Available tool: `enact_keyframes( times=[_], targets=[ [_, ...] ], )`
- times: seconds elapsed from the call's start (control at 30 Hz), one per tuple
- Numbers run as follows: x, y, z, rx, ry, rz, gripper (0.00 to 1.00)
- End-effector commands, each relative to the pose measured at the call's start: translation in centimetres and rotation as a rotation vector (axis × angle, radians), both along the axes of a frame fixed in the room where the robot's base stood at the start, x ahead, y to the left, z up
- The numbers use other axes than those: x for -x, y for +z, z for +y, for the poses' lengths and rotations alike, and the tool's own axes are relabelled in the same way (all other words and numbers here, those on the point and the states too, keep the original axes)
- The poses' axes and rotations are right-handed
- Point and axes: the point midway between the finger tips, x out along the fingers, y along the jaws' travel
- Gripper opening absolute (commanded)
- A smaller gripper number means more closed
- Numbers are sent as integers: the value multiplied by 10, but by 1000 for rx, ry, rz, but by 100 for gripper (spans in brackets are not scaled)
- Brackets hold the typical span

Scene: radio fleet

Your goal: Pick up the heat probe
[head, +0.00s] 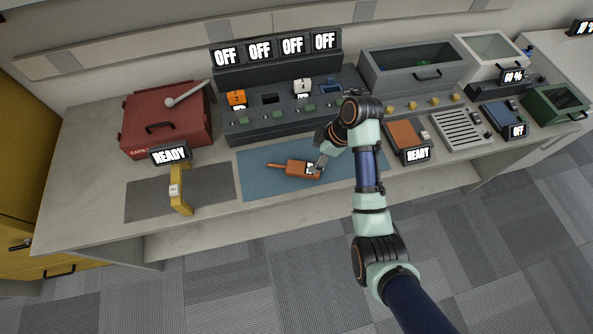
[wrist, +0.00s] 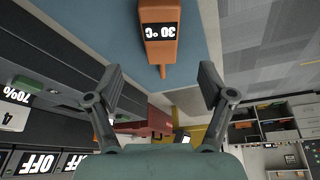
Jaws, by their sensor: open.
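The heat probe (head: 296,168) is an orange-brown block with a small screen and a thin tip pointing left. It lies on the blue mat (head: 258,185). In the wrist view the probe (wrist: 158,50) reads 30 °C upside down, and its top end is cut off by the picture edge. My gripper (head: 320,162) is at the screen end of the probe in the head view and hides part of it. In the wrist view my gripper (wrist: 162,82) is open and empty, with the probe's tip between the fingertips in the picture. Its height above the probe is unclear.
A yellow handle-shaped device (head: 181,192) stands on the grey mat to the left. A red case (head: 135,125) and a dark console (head: 270,118) with OFF screens stand behind. An orange-topped READY unit (head: 404,134) is to the right. The blue mat's left part is clear.

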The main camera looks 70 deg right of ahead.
Motion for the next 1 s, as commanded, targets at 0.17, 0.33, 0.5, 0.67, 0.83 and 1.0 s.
enact_keyframes(
  times=[0.17,0.33,0.5,0.67,0.83,1.0],
  targets=[
    [4,-4,-2,-7,7,2,81],
    [-4,-24,0,-7,6,2,81],
    [-9,-32,1,-6,6,2,81],
    [-20,-61,4,-7,6,2,81],
    [-26,-74,5,-5,5,2,81],
    [-26,-73,5,-3,5,2,81]
  ],
)
